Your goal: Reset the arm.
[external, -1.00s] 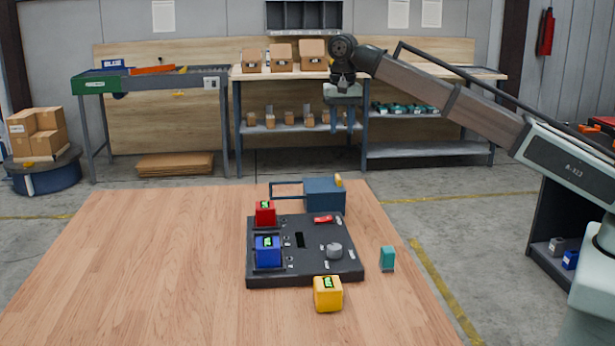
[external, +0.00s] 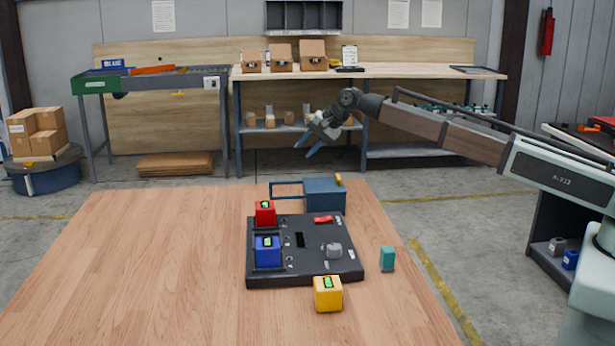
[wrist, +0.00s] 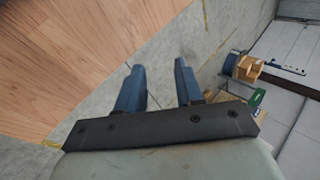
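My gripper (external: 310,146) is in the air beyond the far edge of the wooden table, in front of the back shelving, with its fingers pointing down and to the left. In the wrist view its two blue fingers (wrist: 158,70) are apart with nothing between them. The dark board (external: 310,270) lies on the table, well clear of my gripper. A red block (external: 265,213) and a blue block (external: 267,251) sit at its left side, and a grey knob (external: 334,250) is at its right.
A yellow block (external: 328,293) stands in front of the board and a teal block (external: 387,259) to its right. A blue-grey box (external: 324,195) with a handle is behind the board. The table's left half (external: 150,260) is clear. A workbench (external: 400,71) stands behind my gripper.

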